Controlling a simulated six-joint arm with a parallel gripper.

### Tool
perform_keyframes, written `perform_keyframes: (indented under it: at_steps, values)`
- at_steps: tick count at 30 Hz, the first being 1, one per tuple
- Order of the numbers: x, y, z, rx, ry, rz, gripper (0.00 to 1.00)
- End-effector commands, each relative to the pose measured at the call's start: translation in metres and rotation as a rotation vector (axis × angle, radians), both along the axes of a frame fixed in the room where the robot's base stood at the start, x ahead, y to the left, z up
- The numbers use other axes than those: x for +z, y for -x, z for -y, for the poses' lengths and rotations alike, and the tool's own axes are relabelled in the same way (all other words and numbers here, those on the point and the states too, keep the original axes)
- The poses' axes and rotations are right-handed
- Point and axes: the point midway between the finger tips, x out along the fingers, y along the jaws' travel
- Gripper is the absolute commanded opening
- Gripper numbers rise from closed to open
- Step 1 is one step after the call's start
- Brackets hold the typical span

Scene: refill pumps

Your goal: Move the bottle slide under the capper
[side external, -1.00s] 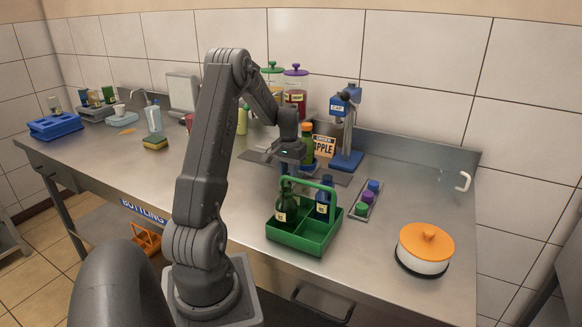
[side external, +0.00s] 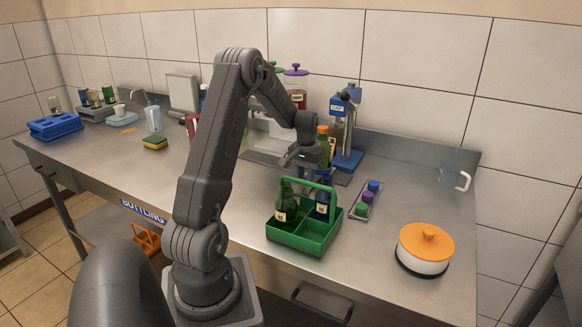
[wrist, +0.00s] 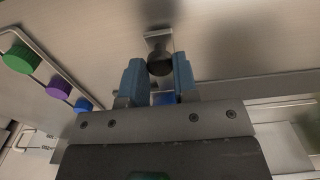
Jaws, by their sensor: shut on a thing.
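The capper (side external: 347,160) has a blue base, an upright column and a blue head marked CAP (side external: 338,105). A bottle with an orange top (side external: 322,131) stands behind my gripper, below and slightly left of the head in this view. I cannot tell whether it is exactly in line with the head. My gripper (side external: 312,170) is low over the counter in front of the bottle and hides the bottle slide there. In the wrist view, my blue fingers (wrist: 158,72) are shut on a dark round knob (wrist: 160,64) on a light metal tab (wrist: 158,38) of the slide.
A green carrier (side external: 302,238) with dark bottles stands close in front of my gripper. A rack of green, purple and blue caps (side external: 366,198) lies to its right. An orange-lidded white pot (side external: 425,248) is at the right front.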

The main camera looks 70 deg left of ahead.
Motion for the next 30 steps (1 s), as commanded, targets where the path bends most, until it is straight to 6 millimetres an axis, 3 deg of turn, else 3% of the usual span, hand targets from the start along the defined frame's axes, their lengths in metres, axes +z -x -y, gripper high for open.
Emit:
perform_keyframes:
  at_steps: [21, 30]
  values:
    - [0.001, -0.031, 0.03, -0.001, -0.002, 0.004, 0.12]
    - [0.001, -0.035, 0.034, 0.001, -0.003, 0.003, 0.12]
